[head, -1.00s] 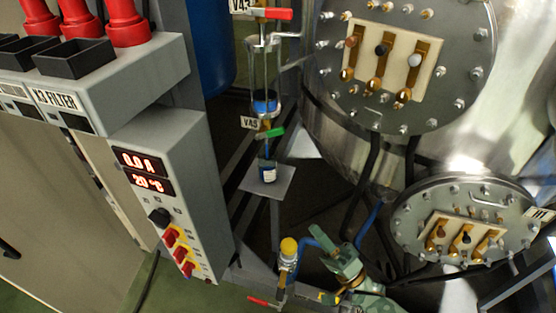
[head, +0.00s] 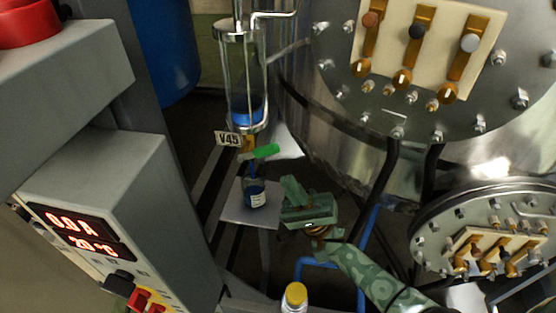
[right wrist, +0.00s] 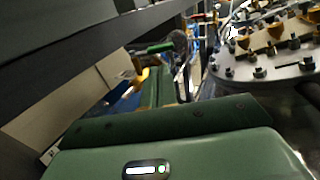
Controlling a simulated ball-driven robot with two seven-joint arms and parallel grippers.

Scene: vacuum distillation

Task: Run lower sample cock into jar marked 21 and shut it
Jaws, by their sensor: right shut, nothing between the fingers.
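The lower sample cock, tagged V45 (head: 228,139), has a green lever (head: 264,152) standing crosswise and slightly tilted, under a glass receiver (head: 246,85) with blue liquid at its bottom. A thin blue line, stream or tube, runs from the cock down to a small jar (head: 255,194). The jar holds dark blue contents; its white label is too small to read. My right gripper (head: 290,192) is shut and empty, just right of the jar and below the lever. The right wrist view shows a green lever (right wrist: 154,48) beyond the fingers. My left gripper is out of view.
The jar stands on a small grey shelf (head: 237,211). The grey control cabinet (head: 105,205) is at left. The steel vessel flange (head: 440,65) with brass fittings and a lower flange (head: 428,235) are at right. A yellow-capped fitting (head: 294,297) is below.

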